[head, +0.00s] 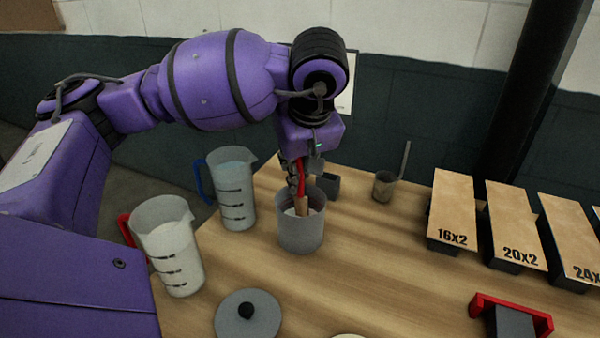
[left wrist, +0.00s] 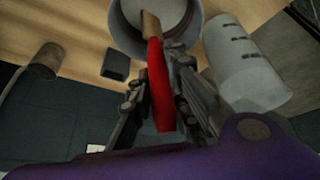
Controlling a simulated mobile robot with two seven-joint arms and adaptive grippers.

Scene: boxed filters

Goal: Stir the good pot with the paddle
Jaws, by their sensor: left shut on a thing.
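A grey pot (head: 300,229) stands open on the wooden table, with pale contents inside. The paddle (head: 301,178) has a red handle and a wooden lower part that reaches down into the pot. My left gripper (head: 297,180) is above the pot and shut on the red handle. In the left wrist view the red paddle handle (left wrist: 158,85) runs between the gripper fingers (left wrist: 160,95), and its wooden end enters the pot (left wrist: 128,25). The paddle's tip is hidden inside the pot. My right gripper is not in view.
Two measuring jugs, one with a blue handle (head: 234,190) and one with a red handle (head: 170,245), stand left of the pot. A grey lid (head: 246,318) lies in front. A small cup with a rod (head: 384,187) stands behind right. Labelled boxes (head: 453,210) line the right.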

